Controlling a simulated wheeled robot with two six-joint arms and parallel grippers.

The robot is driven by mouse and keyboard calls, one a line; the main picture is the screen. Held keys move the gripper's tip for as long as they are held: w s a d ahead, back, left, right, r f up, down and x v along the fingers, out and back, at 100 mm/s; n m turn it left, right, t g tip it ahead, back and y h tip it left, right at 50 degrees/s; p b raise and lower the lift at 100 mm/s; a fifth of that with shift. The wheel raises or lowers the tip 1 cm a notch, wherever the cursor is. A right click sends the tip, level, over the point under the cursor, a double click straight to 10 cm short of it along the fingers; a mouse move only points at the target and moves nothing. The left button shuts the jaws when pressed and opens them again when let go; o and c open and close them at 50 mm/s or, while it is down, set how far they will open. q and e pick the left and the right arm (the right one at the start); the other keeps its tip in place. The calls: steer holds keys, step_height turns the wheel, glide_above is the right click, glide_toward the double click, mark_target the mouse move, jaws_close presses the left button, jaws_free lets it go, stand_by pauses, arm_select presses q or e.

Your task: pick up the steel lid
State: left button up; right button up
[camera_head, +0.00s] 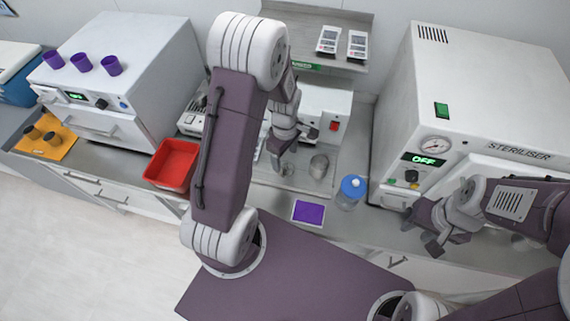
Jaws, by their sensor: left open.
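A small, shiny steel round piece (287,169), which looks like the steel lid, lies on the counter just below my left gripper. It is small and partly blurred, so I cannot be sure of its outline. A steel pot (319,166) stands upright just to its right. My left gripper (291,146) is open above the counter, with its fingers spread beside the lid and nothing seen between them. My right gripper (427,238) hangs in front of the steriliser, far to the right of the lid; its finger gap is not clear.
A blue-capped jar (351,192) and a purple pad (309,212) are right of the lid. A red tray (171,165) lies left. The steriliser (475,100) stands right; a white device (322,115) and shelf (318,60) stand behind.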

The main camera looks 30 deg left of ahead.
mark_target(285, 166)
arm_select(q)
steer(key=shift+w+f, duration=0.45)
steer(key=shift+f, duration=0.1)
steer(key=f, duration=0.3)
steer(key=f+p, duration=0.1)
steer(key=shift+s+a+f, duration=0.1)
steer(key=shift+s+f, duration=0.25)
steer(key=shift+w+f, duration=0.1)
steer(key=shift+f, duration=0.05)
steer(key=c, duration=1.2)
jaws_close()
steer(key=shift+s, duration=0.2)
